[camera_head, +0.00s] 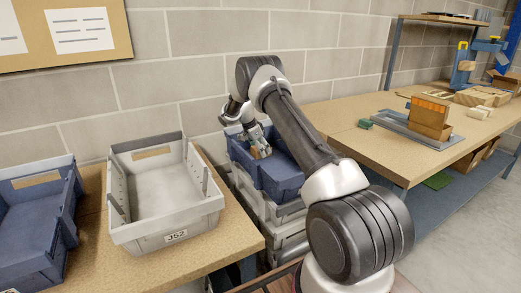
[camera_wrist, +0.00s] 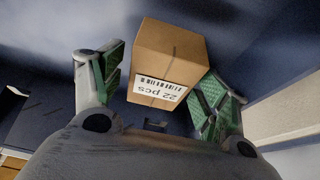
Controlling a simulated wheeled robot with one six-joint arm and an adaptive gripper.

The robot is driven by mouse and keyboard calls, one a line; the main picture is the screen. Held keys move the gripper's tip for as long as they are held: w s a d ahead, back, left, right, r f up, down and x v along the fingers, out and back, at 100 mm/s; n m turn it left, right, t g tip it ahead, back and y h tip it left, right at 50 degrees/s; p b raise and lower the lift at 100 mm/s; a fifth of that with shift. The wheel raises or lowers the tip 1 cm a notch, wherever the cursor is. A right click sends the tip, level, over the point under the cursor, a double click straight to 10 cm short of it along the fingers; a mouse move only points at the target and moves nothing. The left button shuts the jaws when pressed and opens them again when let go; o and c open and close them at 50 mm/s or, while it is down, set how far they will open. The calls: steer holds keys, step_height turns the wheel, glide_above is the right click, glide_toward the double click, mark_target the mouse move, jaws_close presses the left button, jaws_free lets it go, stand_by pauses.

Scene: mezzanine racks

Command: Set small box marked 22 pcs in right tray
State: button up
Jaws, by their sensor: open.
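The small brown box (camera_wrist: 170,55) bears a white label reading "22 pcs", upside down in the wrist view. It lies inside a blue crate (camera_head: 276,186) on top of a stack, and a bit of it shows in the head view (camera_head: 264,150). My gripper (camera_wrist: 160,84) is open, with one green-padded finger on each side of the box; the right pad is very close, and contact cannot be told. A grey tray (camera_head: 173,237) labelled J52 and a blue tray (camera_head: 35,228) left of it stand on the left table. The grey tray looks empty.
My arm reaches across the middle of the head view. Grey crates (camera_head: 280,212) are stacked under the blue crate. A wooden bench (camera_head: 345,140) at right holds a metal plate with brown boxes (camera_head: 432,115). A block wall stands behind.

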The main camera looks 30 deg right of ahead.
steer(key=s+a+r+n+y, duration=0.1)
steer(key=s+a+r+n, duration=0.2)
steer(key=r, duration=0.9)
steer(key=s+a+r, duration=0.3)
steer(key=s+r, duration=0.2)
steer(key=r, duration=0.8)
steer(key=s+a+r+n+t+y, duration=0.1)
steer(key=s+r+n, duration=0.2)
steer(key=s+r, duration=0.3)
steer(key=s+a+r+n+t, duration=0.1)
steer(key=s+a+r+n, duration=0.15)
steer(key=s, duration=0.55)
steer(key=s+a+f+n+t+y, duration=0.1)
steer(key=s+n, duration=0.3)
steer(key=s, duration=1.1)
steer(key=s+a+n+t+y, duration=0.1)
steer(key=s+a+n, duration=0.2)
steer(key=s, duration=1.2)
steer(key=shift+s+f+n+y, duration=0.25)
steer(key=shift+f+n+y, duration=0.1)
steer(key=shift+n, duration=0.7)
